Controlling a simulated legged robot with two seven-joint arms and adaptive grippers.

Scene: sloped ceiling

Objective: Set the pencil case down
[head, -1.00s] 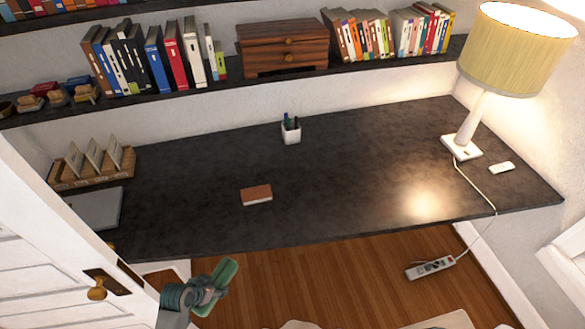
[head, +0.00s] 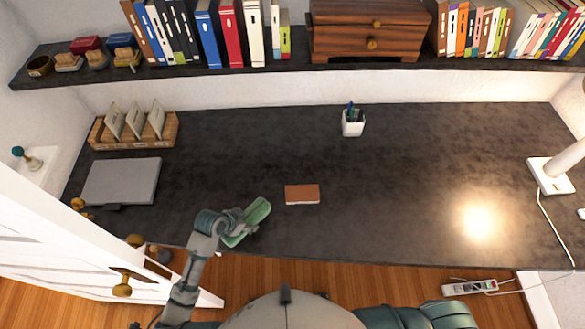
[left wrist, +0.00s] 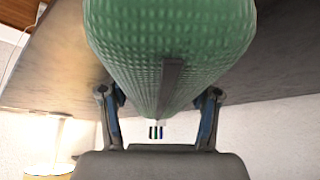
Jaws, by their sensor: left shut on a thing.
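The green pencil case (head: 250,221) is held in my left gripper (head: 234,226), which comes in from the lower left over the front edge of the dark desk (head: 400,200). In the left wrist view the textured green case (left wrist: 170,40) fills the top middle, between the two fingers (left wrist: 160,110). The fingers are closed on its sides. The case appears to be just above the desk; the head view does not show clearly whether it touches. My right gripper is not in view.
A brown notebook (head: 302,194) lies right of the case. A grey laptop (head: 122,181), a wooden letter holder (head: 165,132) and a white pen cup (head: 353,125) stand farther off. A lamp base (head: 550,176) is at the right. The desk's middle is clear.

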